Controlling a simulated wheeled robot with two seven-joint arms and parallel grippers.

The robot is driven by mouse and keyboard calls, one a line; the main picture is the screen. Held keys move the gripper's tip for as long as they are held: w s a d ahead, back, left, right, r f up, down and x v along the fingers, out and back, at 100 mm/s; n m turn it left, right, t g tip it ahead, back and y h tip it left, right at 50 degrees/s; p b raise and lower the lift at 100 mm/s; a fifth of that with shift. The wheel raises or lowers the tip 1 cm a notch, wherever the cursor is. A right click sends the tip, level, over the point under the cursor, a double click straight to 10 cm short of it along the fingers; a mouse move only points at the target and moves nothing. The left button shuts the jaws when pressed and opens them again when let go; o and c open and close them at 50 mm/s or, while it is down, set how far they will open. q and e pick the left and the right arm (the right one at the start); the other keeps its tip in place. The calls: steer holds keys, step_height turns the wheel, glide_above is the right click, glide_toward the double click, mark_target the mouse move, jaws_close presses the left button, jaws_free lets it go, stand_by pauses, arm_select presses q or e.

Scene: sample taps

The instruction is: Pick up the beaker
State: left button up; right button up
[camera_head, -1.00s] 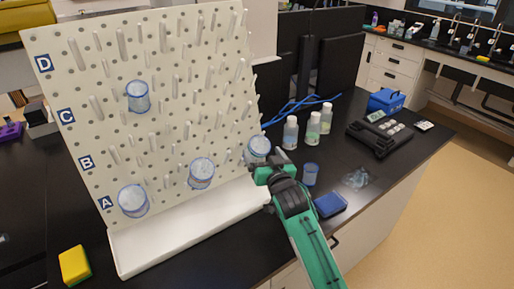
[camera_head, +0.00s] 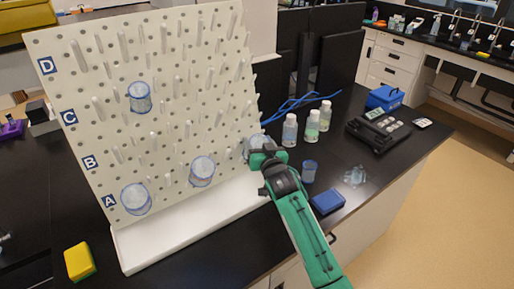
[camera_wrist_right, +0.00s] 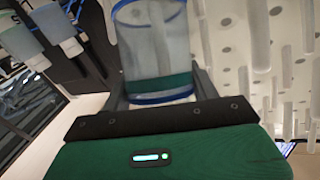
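A clear beaker with blue rims (camera_head: 251,141) hangs at the lower right edge of the white peg rack (camera_head: 170,121). My right gripper (camera_head: 262,157) is right at it and hides part of it in the head view. In the right wrist view the beaker (camera_wrist_right: 153,45) sits between the two dark fingers (camera_wrist_right: 160,85), which look open around it; firm contact is not visible. Other similar beakers hang on the rack at upper left (camera_head: 140,97), lower left (camera_head: 136,198) and lower middle (camera_head: 203,171). My left gripper is not in view.
Several bottles (camera_head: 312,125) stand right of the rack. A small blue-rimmed cup (camera_head: 309,171), a blue box (camera_head: 328,202) and a dark instrument (camera_head: 378,133) are on the black bench. A yellow sponge (camera_head: 79,261) lies at front left. Rack pegs surround the held-out fingers closely.

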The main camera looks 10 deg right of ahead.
steer(key=shift+r, duration=0.1)
steer(key=shift+c, duration=0.3)
step_height(320, 180, up, 7)
steer(key=shift+s+r+b, duration=0.1)
steer(key=shift+b, duration=0.85)
steer(key=s+d+b, duration=0.2)
steer(key=s+b, duration=0.1)
steer(key=s, duration=1.4)
steer(key=shift+s+f, duration=0.2)
steer(key=shift+s, duration=0.2)
steer(key=shift+o, duration=0.9)
steer(key=shift+c, duration=0.9)
steer(key=shift+w+a+r+p, duration=0.1)
steer(key=shift+w+r+p, duration=0.25)
steer(key=shift+p, duration=0.15)
